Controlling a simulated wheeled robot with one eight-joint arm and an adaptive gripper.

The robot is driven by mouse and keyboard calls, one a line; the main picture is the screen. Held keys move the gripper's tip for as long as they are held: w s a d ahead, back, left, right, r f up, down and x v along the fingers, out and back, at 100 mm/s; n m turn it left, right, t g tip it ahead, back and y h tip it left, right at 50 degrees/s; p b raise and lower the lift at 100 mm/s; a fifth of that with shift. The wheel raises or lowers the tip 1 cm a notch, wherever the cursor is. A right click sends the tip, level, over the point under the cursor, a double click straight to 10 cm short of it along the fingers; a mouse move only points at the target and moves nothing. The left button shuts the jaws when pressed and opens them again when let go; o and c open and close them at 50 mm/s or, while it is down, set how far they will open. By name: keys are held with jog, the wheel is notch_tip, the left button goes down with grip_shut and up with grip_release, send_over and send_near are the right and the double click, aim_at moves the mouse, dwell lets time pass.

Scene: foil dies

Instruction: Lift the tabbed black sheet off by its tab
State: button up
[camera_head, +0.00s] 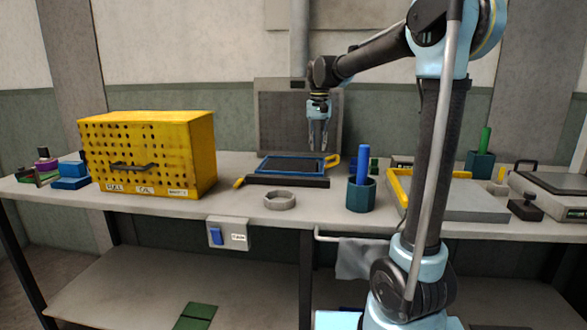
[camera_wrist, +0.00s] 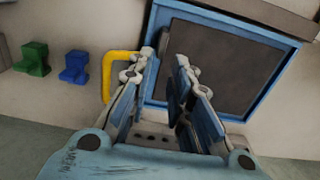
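A dark sheet (camera_wrist: 225,65) lies inside a blue frame (camera_wrist: 295,60) in the wrist view. The blue frame (camera_head: 262,164) also shows in the head view, flat on the bench behind a black bar-shaped piece (camera_head: 288,182) with a yellow tip (camera_head: 239,183). A yellow loop handle (camera_wrist: 108,70) sticks out from the frame's side; it also shows in the head view (camera_head: 333,161). I cannot tell which yellow part is the sheet's tab. My gripper (camera_head: 318,149) points down above the frame's handle side, open and empty. Its fingers (camera_wrist: 166,55) hide part of the frame.
A yellow perforated box (camera_head: 150,155) stands at the left. A grey ring (camera_head: 279,200) and a teal cup (camera_head: 361,196) with a blue rod sit at the front. A grey plate (camera_head: 465,205) lies right. A dark panel (camera_head: 300,115) stands behind the frame.

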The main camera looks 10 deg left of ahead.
jog(key=shift+s+f, duration=0.15)
jog(key=shift+f, duration=1.6)
jog(key=shift+s+f, duration=0.1)
jog(key=shift+f, duration=1.6)
grip_shut()
